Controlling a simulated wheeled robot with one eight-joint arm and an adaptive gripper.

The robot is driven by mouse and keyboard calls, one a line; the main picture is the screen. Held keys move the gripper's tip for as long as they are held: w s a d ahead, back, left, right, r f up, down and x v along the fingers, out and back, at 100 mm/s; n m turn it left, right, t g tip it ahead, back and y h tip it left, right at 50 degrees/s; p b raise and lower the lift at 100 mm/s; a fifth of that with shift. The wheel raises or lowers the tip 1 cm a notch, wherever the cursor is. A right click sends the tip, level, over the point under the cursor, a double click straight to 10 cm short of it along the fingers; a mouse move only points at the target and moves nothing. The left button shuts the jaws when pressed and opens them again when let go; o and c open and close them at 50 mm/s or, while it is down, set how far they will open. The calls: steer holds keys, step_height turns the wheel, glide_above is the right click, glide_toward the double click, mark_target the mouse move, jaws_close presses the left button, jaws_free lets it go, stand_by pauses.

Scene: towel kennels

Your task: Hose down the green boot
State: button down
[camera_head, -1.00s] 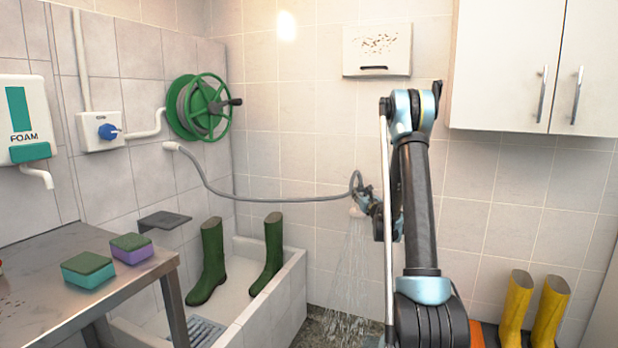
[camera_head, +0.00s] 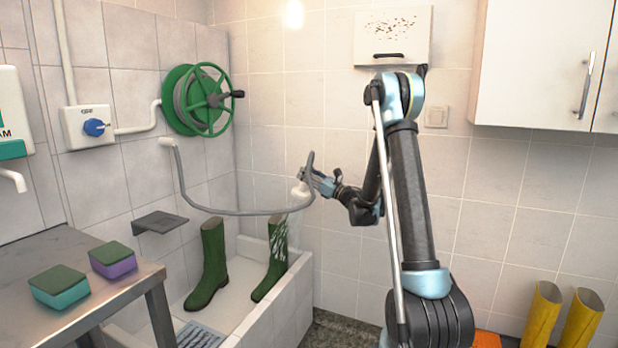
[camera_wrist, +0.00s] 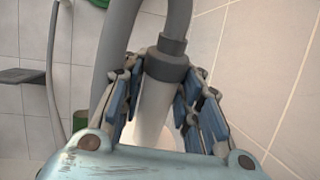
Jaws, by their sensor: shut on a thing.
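Two green boots stand upright in the tiled wash trough (camera_head: 300,290). The left green boot (camera_head: 209,265) is plain green. The right green boot (camera_head: 272,268) has white water streaks over its upper shaft. My gripper (camera_head: 314,183) is above and to the right of the right boot, apart from it, shut on the spray head (camera_head: 300,190) of the grey hose (camera_head: 235,212). In the wrist view the pale spray head (camera_wrist: 155,105) sits between both fingers (camera_wrist: 160,95), with the hose looping up from its dark collar. The spray head's outlet is hidden there.
A green hose reel (camera_head: 195,100) and a tap box with a blue knob (camera_head: 90,125) are on the left wall. A metal table (camera_head: 120,290) with two sponges (camera_head: 112,260) stands at front left. Yellow boots (camera_head: 560,318) stand at the right. A small shelf (camera_head: 160,221) juts near the trough.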

mark_target(309, 166)
steer(key=shift+w+d+f, duration=0.2)
steer(key=shift+d+f, duration=0.15)
steer(key=shift+d, duration=0.05)
steer(key=shift+f, duration=1.05)
steer(key=shift+w+d+r, duration=0.2)
steer(key=shift+w+r, duration=0.25)
steer(key=shift+r, duration=0.55)
steer(key=shift+w+d+r, duration=0.15)
steer(key=shift+w+r, duration=0.35)
steer(key=shift+r, duration=0.55)
steer(key=shift+w+d+r, duration=0.2)
steer(key=shift+w+r, duration=0.25)
steer(key=shift+r, duration=0.55)
steer(key=shift+s+a, duration=0.25)
steer(key=shift+s, duration=0.45)
steer(key=shift+s+a, duration=0.25)
steer(key=shift+s, duration=0.45)
